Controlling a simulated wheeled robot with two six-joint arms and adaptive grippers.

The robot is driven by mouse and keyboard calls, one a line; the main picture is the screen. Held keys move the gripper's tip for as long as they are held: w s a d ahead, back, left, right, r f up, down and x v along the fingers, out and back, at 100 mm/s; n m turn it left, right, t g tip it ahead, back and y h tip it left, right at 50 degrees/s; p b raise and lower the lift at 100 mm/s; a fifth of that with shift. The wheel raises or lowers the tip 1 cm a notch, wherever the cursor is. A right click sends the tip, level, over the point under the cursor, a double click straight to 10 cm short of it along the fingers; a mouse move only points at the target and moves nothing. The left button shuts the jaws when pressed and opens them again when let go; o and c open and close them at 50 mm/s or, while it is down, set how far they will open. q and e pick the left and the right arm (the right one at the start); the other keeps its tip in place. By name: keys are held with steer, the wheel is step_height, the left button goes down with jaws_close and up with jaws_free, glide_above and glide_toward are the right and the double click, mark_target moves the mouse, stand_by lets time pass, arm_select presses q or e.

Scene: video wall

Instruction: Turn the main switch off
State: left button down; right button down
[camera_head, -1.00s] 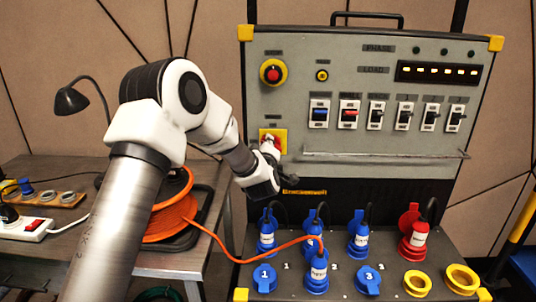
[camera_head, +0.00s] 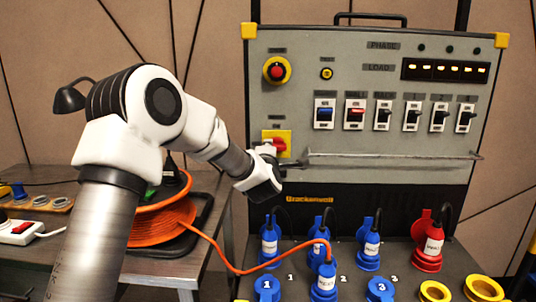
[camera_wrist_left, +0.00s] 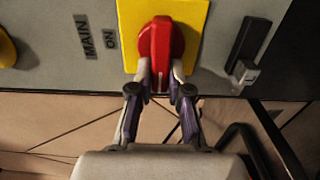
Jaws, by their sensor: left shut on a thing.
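The main switch is a red rotary handle (camera_head: 277,145) on a yellow plate (camera_head: 288,134), at the lower left of the grey panel. In the left wrist view the red handle (camera_wrist_left: 160,42) stands upright in the picture on its yellow plate (camera_wrist_left: 197,20), beside the labels MAIN and ON. My left gripper (camera_wrist_left: 160,78) is shut on the near end of the handle, one finger on each side. In the head view my left gripper (camera_head: 268,155) partly covers the switch. My right gripper is not in view.
A red stop button (camera_head: 275,70) sits above the switch. A row of breakers (camera_head: 383,114) and a metal rail (camera_head: 390,158) lie to the right. Blue plugs (camera_head: 323,245) stand below. An orange cable reel (camera_head: 160,222) sits on the left table.

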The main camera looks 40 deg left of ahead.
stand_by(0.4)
arm_select(q)
steer(key=c, duration=1.1)
jaws_free()
steer(key=v, duration=1.2)
steer(key=shift+a, duration=0.1)
